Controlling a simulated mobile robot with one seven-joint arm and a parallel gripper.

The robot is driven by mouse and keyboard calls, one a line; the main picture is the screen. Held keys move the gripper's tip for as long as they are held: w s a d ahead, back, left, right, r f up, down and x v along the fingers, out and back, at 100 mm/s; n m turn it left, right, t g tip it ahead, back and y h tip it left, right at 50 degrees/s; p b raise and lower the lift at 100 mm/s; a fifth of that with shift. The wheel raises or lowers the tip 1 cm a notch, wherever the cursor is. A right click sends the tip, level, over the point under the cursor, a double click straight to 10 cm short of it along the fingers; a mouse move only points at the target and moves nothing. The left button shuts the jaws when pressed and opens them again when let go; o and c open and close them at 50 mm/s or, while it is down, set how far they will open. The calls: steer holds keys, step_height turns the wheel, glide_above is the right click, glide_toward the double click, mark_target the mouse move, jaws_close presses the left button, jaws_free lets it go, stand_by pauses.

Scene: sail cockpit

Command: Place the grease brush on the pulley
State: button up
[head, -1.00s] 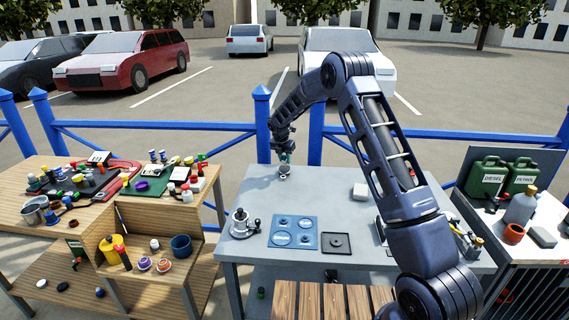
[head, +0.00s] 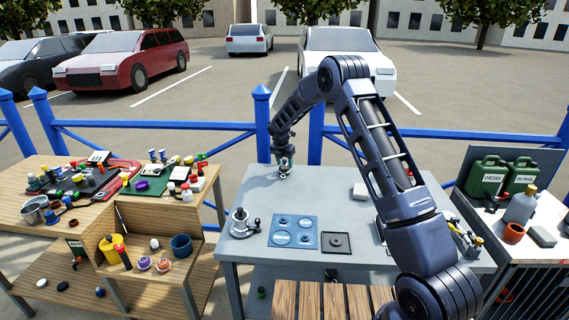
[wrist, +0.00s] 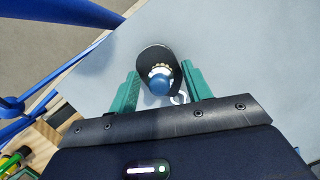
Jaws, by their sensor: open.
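My gripper (wrist: 160,92) is open, its two green fingers on either side of a small object (wrist: 160,84) at the far edge of the grey table (head: 330,185). In the wrist view the object has a round blue top, a ring of cream tufts or teeth and a dark rounded part behind. A small white hook shape shows beside it. I cannot tell for sure whether it is the grease brush or the pulley. In the head view it is a small pale thing under my gripper (head: 286,163). I cannot clearly pick out the other task object.
A silver winch-like device (head: 240,222), a blue panel with round plates (head: 293,232) and a black square tray (head: 337,243) lie along the table's front. A pale block (head: 360,191) lies right. A cluttered wooden bench (head: 100,205) stands left. A blue railing (head: 190,126) runs behind.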

steer(key=v, duration=1.2)
steer(key=s+d+r+m, duration=0.6)
steer(key=s+d+r, duration=0.1)
steer(key=d+r, duration=0.25)
steer(key=s+d+r+m, duration=0.5)
steer(key=s+d+r, duration=0.2)
steer(key=d+r, duration=0.3)
steer(key=s+d+r+m+t, duration=0.1)
steer(key=s+d+r+m, duration=0.1)
steer(key=s+d+m, duration=0.7)
steer(key=s+d+r+m, duration=0.2)
steer(key=s+d+m, duration=0.35)
steer(key=s, duration=0.75)
steer(key=s+d+f+m, duration=0.2)
steer(key=s+d+m, duration=0.1)
steer(key=s, duration=0.4)
steer(key=s+d+f+m+y, duration=0.1)
steer(key=s+d+f+m, duration=0.1)
steer(key=s, duration=0.5)
steer(key=shift+d+f+m+t, duration=0.2)
steer(key=shift+d+m+t, duration=0.2)
steer(key=shift+m, duration=0.15)
steer(key=shift+s, duration=0.1)
